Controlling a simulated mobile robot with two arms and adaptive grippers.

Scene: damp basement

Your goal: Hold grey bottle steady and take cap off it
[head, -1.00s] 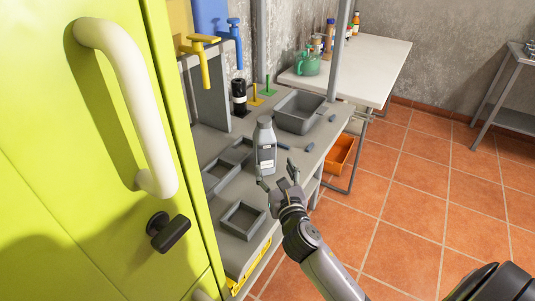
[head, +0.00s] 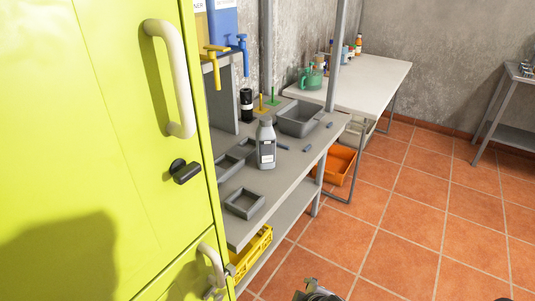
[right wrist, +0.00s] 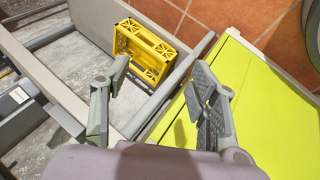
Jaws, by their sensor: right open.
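The grey bottle (head: 266,148) stands upright on the grey workbench (head: 290,170) in the head view, with a pale label on its front. Its top (head: 265,121) is grey too; the cap is too small to tell from the neck. My right gripper shows only in part at the bottom edge of the head view, well below and apart from the bottle. In the right wrist view my right gripper (right wrist: 160,80) is open and empty, and no bottle shows there. My left gripper is not seen.
A lime cabinet (head: 100,150) with protruding handles closes off the left. Shallow grey trays (head: 245,203), a grey bin (head: 300,118) and a black bottle (head: 246,103) share the bench. A yellow crate (right wrist: 145,50) is below.

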